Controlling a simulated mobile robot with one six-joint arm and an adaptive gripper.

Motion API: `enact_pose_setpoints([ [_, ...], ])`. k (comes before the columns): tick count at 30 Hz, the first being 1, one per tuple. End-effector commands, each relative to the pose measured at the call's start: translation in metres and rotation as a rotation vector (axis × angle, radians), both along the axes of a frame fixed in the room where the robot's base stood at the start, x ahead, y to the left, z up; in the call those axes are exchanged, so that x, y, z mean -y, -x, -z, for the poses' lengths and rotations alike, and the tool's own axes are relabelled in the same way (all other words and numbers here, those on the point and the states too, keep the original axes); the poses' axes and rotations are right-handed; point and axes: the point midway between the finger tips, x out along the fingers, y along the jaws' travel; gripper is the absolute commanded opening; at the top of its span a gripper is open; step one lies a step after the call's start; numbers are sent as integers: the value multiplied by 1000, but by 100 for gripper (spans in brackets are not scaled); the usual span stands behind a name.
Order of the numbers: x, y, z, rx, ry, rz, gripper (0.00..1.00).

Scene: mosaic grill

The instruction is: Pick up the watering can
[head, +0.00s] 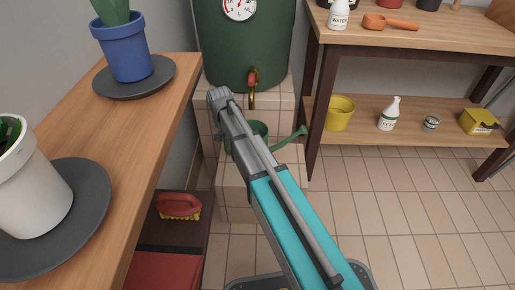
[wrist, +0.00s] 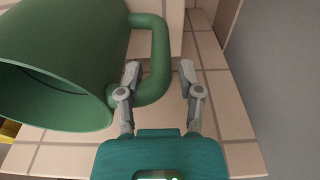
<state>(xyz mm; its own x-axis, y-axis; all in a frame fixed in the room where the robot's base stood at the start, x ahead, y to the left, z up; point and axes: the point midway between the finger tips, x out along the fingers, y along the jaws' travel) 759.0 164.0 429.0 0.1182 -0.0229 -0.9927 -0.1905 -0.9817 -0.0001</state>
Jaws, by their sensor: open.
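The green watering can (head: 260,128) stands on a tiled ledge (head: 283,178) in the head view, partly hidden behind my arm, with its spout pointing right. In the wrist view the can (wrist: 65,55) fills the left side, its open mouth facing the lower left and its loop handle (wrist: 161,50) on its right. My gripper (wrist: 159,72) is open, with one finger on each side of the handle. The handle's outer bar lies between the fingertips, with a visible gap to the right finger. I cannot tell whether the left finger touches it. The head view does not show the fingers clearly.
A green barrel (head: 245,45) with a gauge and red-handled tap (head: 252,78) stands behind the can. A wooden bench (head: 160,130) with potted plants is at left. A shelf unit (head: 365,107) with a yellow bucket (head: 340,113) is at right. Tiled floor (head: 390,220) is clear.

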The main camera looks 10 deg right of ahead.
Motion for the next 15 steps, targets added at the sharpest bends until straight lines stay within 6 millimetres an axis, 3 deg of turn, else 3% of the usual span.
enact_pose_setpoints([
  [6, 0, -3, 21, 0, 0, 0, 47],
  [15, 0, -4, 30, 0, 0, 0, 47],
])
